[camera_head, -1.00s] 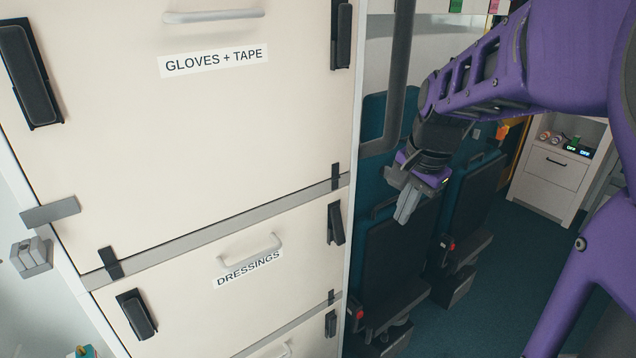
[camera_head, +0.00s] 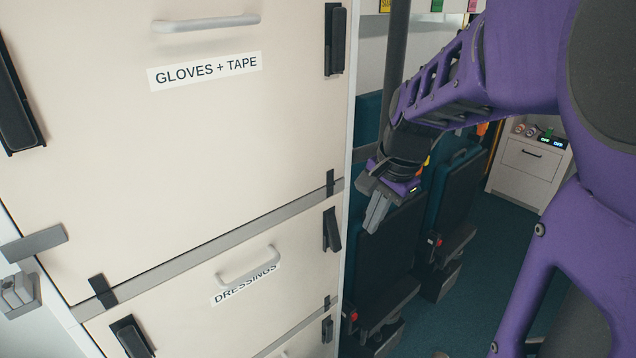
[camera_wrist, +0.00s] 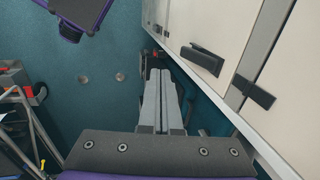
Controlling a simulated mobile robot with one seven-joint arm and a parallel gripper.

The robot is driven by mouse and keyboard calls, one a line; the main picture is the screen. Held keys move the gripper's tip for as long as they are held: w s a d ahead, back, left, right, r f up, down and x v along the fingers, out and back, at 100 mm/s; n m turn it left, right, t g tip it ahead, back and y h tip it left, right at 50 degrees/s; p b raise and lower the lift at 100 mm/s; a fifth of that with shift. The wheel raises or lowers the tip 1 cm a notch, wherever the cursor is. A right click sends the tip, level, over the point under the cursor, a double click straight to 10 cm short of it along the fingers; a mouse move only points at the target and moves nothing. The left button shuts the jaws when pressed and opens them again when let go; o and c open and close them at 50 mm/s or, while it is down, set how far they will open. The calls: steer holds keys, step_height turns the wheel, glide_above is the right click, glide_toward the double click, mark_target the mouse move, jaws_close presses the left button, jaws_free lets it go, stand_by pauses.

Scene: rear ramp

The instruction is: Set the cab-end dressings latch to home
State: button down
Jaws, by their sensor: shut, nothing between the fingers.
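The dressings drawer (camera_head: 175,300) is a cream front with a grey handle, below the gloves and tape front. It has a black latch at its right edge (camera_head: 332,229) and another at its lower left (camera_head: 131,338). I cannot tell which is the cab end. The right latch leans a little in the picture. My gripper (camera_head: 374,228) is shut and empty, right of the cabinet edge and apart from the right latch. In the wrist view my shut fingers (camera_wrist: 161,75) point ahead, with a black latch (camera_wrist: 201,60), probably that right one, on the cream front to their right.
Dark folding seats (camera_head: 385,255) stand behind my gripper. A grey pole (camera_head: 393,70) rises near the cabinet's right edge. Black clips (camera_head: 330,183) cross the grey strip between fronts. A white cabinet (camera_head: 525,168) stands at the back right. The teal floor (camera_head: 480,270) has free room.

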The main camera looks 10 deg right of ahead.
mark_target(334, 232)
steer(key=w+a+f+b, duration=0.1)
steer(key=w+a+f, duration=0.2)
steer(key=f, duration=0.7)
steer(key=shift+w+a+f, duration=0.2)
steer(key=shift+w, duration=0.9)
steer(key=shift+f+b, duration=0.1)
steer(key=shift+b, duration=0.2)
steer(key=t+b, duration=0.1)
steer(key=b, duration=0.2)
steer(key=t+y+b, duration=0.1)
steer(key=b, duration=0.2)
steer(key=shift+w+a+f+b, duration=0.1)
steer(key=shift+f+b, duration=0.2)
steer(key=shift+f, duration=0.05)
